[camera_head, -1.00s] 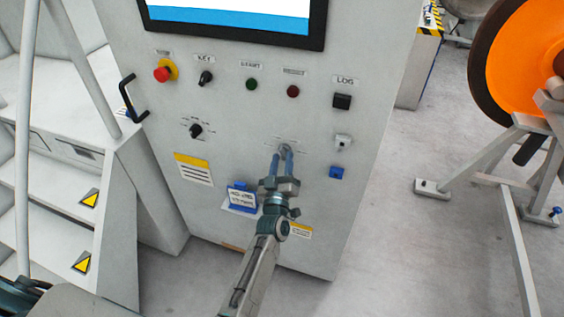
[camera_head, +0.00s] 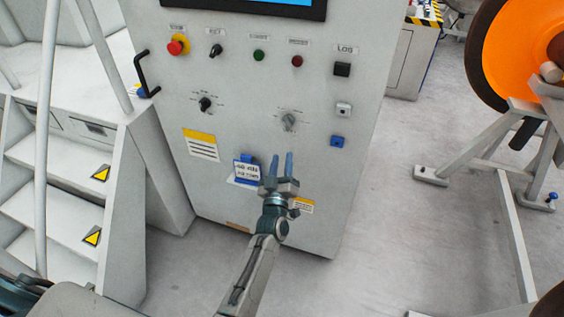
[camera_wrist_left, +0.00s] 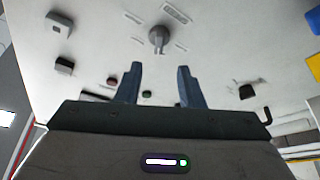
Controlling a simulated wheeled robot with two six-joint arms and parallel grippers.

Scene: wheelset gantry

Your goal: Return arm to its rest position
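My left gripper (camera_head: 281,156) is in front of the lower part of the grey control cabinet (camera_head: 330,205). Its two blue fingers are apart with nothing between them. The right rotary knob (camera_head: 289,121) is above the fingertips in the head view, clear of them. In the left wrist view the fingers (camera_wrist_left: 158,75) are spread and the same knob (camera_wrist_left: 158,38) shows beyond them, with a visible gap. My right gripper is not in view.
The panel carries a red emergency stop (camera_head: 177,46), a black handle (camera_head: 146,74), another rotary knob (camera_head: 205,104) and a blue tag holder (camera_head: 245,170). Steps (camera_head: 60,205) stand at the left. An orange wheel (camera_head: 518,50) on a grey stand is at the right. Floor between is clear.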

